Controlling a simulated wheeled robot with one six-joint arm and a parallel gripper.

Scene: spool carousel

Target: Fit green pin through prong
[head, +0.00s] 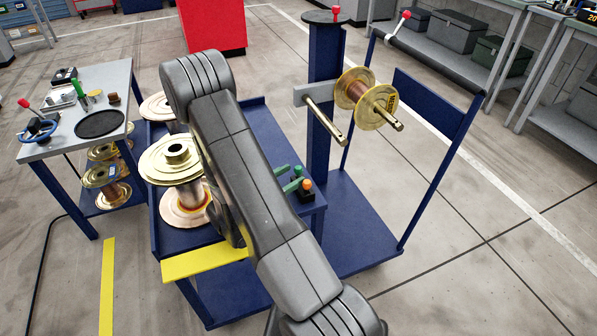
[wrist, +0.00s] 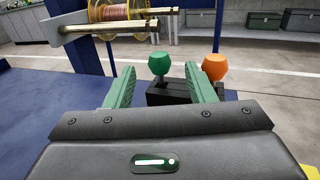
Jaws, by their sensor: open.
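The green pin (head: 298,171) stands upright in a black holder (head: 304,196) on the blue cart, beside the orange pin (head: 307,184). In the wrist view the green pin's knob (wrist: 158,64) shows between my gripper's green fingers (wrist: 161,80). The fingers are open and do not touch it. The orange knob (wrist: 215,66) is just beyond the right finger. In the head view my gripper (head: 287,178) is beside the holder, partly hidden by my arm. A bare prong (head: 326,121) and a second prong (head: 397,125) carrying a copper spool (head: 357,92) stick out from a blue post.
Large spools (head: 172,162) stand on the blue cart (head: 262,118) left of my arm. The blue post (head: 325,75) and frame rise behind the holder. A grey side table (head: 60,145) with tools is at left. Open floor lies at right.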

